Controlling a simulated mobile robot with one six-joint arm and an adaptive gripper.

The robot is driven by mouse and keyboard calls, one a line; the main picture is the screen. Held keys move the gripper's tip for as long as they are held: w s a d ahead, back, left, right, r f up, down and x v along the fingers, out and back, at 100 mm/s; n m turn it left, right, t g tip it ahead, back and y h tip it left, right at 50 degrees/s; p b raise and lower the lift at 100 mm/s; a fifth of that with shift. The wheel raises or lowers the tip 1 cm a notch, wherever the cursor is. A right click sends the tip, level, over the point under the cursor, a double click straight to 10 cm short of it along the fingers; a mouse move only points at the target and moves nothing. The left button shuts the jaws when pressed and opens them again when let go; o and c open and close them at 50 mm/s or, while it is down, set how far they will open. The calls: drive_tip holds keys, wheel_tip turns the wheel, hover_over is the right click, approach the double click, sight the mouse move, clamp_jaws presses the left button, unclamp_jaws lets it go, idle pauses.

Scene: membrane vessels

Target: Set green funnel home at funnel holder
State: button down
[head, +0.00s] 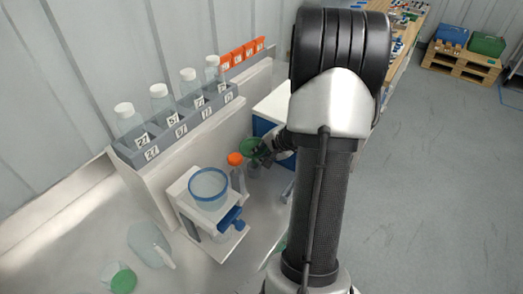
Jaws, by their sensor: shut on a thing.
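A green funnel (250,147) shows just right of an orange-capped bottle, over the bench. My gripper (262,154) is dark and small in the head view, and it is shut on the funnel at its right side. My arm covers much of the area right of the gripper. I cannot make out the funnel holder for certain. Whether the funnel touches anything below it is too small to tell.
A white stand (179,195) bears a blue-rimmed clear vessel (208,190). The orange-capped bottle (236,160) stands close to the funnel. A grey rack (190,121) holds several white-capped bottles. A clear jug (148,244) and a green-capped container (123,280) are front left.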

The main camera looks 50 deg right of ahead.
drive_tip(key=shift+f+b, duration=1.8)
drive_tip(key=shift+f, duration=0.85)
drive_tip(key=shift+f+b, duration=0.3)
drive_tip(key=shift+b, duration=0.4)
drive_tip(key=c, duration=1.6)
unclamp_jaws()
drive_tip(key=v, duration=1.2)
drive_tip(key=shift+w+r, duration=0.1)
